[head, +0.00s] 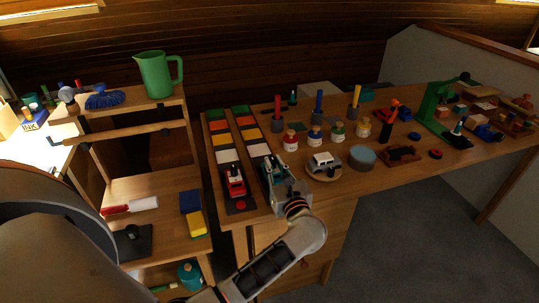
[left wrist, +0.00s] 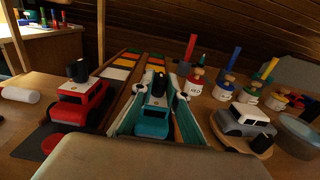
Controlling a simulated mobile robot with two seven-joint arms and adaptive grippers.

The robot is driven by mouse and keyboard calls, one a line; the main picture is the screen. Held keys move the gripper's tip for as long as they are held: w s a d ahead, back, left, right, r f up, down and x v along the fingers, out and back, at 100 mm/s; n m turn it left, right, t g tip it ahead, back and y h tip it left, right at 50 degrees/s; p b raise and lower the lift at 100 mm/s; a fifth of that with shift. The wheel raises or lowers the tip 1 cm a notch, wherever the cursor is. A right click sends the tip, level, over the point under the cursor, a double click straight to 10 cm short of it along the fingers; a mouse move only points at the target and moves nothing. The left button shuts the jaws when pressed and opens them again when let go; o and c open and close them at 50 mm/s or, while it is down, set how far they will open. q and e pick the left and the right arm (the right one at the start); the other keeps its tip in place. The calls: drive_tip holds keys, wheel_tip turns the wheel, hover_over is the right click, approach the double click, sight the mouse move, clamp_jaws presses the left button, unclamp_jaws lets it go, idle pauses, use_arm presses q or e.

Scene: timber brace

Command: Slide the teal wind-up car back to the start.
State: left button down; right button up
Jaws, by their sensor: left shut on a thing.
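The teal wind-up car (left wrist: 152,124) sits between the two fingers of my left gripper (left wrist: 157,95), near the front end of the right lane. A black knob stands up on its roof. In the head view my left gripper (head: 275,169) is shut on the car and covers most of it. The right lane (head: 246,137) runs away from me with white, yellow, orange and green patches. A red car (head: 235,181) stands on the left lane beside it; it also shows in the left wrist view (left wrist: 80,106). My right gripper is not in view.
A silver car (head: 323,163) on a round wooden base and several small jars stand right of the lanes. A shelf (head: 140,190) with a green jug (head: 158,74) on top stands at the left. The far part of both lanes is clear of cars.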

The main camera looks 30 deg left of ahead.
use_arm(q)
drive_tip(key=shift+s+d+f, duration=0.1)
drive_tip(key=shift+d+f, duration=0.05)
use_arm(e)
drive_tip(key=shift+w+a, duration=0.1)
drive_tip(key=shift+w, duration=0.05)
use_arm(q)
drive_tip(key=c, duration=2)
unclamp_jaws()
drive_tip(key=shift+s+d, duration=0.1)
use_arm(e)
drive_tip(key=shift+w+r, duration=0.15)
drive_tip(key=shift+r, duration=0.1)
use_arm(q)
drive_tip(key=shift+v, duration=3.7)
